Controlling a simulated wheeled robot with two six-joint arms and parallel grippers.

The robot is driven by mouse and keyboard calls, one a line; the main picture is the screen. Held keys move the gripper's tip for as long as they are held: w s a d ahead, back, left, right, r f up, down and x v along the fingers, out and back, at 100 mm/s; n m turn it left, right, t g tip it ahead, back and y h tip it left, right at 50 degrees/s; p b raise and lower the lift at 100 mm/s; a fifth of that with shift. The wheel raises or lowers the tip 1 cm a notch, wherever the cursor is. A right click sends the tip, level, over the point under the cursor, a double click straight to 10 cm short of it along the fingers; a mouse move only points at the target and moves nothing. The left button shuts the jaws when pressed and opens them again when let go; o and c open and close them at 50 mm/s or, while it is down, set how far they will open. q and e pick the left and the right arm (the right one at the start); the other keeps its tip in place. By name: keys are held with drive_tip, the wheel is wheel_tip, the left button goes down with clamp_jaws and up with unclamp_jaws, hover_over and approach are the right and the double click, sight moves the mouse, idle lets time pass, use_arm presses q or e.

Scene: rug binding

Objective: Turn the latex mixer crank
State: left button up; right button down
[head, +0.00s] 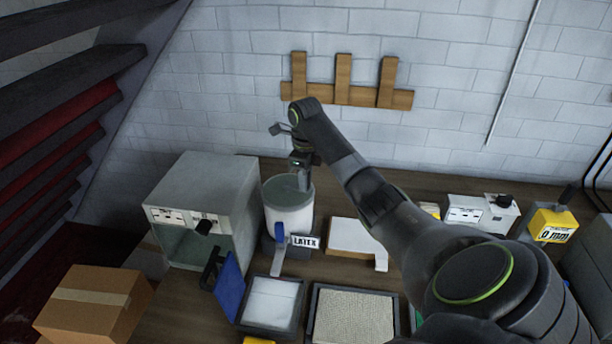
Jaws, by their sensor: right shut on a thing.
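The latex mixer (288,219) is a white tub with a grey-green lid, standing upright near the middle of the bench. A white tag reading LATEX (306,241) is at its front right. My right gripper (301,171) comes down from above, with its fingers at the rear right of the lid. It is shut on what looks like the crank's grip on top of the mixer. The fingers hide most of the crank, so its angle cannot be told. My left gripper is not in view.
A grey box-shaped machine (209,190) stands close left of the mixer. Trays (319,305) lie nearer, a white block (352,236) lies right. A cardboard box (96,301) is at lower left.

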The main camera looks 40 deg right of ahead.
drive_tip(key=shift+s+a+m, duration=0.15)
drive_tip(key=shift+a+m, duration=0.1)
drive_tip(key=shift+m, duration=0.45)
drive_tip(key=c, duration=1.3)
unclamp_jaws()
drive_tip(key=shift+s, duration=0.1)
